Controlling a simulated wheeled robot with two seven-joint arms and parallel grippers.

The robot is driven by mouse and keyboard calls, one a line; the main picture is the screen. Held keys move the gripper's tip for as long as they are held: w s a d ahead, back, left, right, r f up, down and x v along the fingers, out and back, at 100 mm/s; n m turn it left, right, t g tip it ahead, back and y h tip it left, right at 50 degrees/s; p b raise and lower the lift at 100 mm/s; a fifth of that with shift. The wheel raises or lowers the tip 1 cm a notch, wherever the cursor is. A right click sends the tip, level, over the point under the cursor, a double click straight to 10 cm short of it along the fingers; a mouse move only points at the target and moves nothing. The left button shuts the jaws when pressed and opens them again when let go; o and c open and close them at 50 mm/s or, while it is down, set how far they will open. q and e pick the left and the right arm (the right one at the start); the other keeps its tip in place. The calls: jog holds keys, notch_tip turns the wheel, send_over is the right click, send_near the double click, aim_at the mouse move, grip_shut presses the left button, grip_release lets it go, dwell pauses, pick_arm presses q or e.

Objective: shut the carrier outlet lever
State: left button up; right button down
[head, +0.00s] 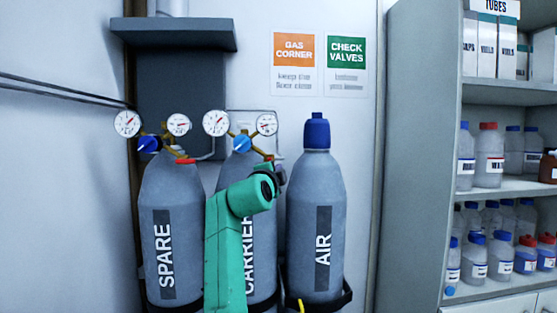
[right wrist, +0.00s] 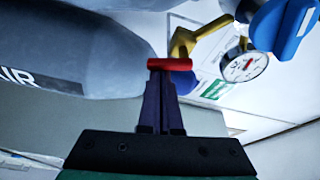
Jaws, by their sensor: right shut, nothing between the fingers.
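The carrier cylinder (head: 262,235) stands in the middle, partly hidden behind my green right arm. Its regulator has two gauges, a blue knob (head: 242,143) and a brass body. The red carrier outlet lever (head: 268,157) shows as a small sliver in the head view. In the right wrist view the red lever (right wrist: 170,64) lies crosswise right at the tips of my right gripper (right wrist: 168,78), below a brass fitting (right wrist: 198,37). The fingers are shut and empty; I cannot tell whether they touch the lever. In the head view the right gripper (head: 278,172) is mostly hidden by my wrist.
The spare cylinder (head: 170,220) stands left with its own red lever (head: 185,161). The air cylinder (head: 316,205) with a blue cap stands close on the right. A grey shelf (head: 175,33) juts out above. Bottle shelves (head: 505,189) stand at the far right.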

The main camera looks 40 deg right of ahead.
jog(key=shift+w+a, duration=0.1)
jog(key=s+a+b, duration=0.2)
jog(key=s+a, duration=0.3)
jog(key=s, duration=0.3)
dwell(0.4)
dwell(0.4)
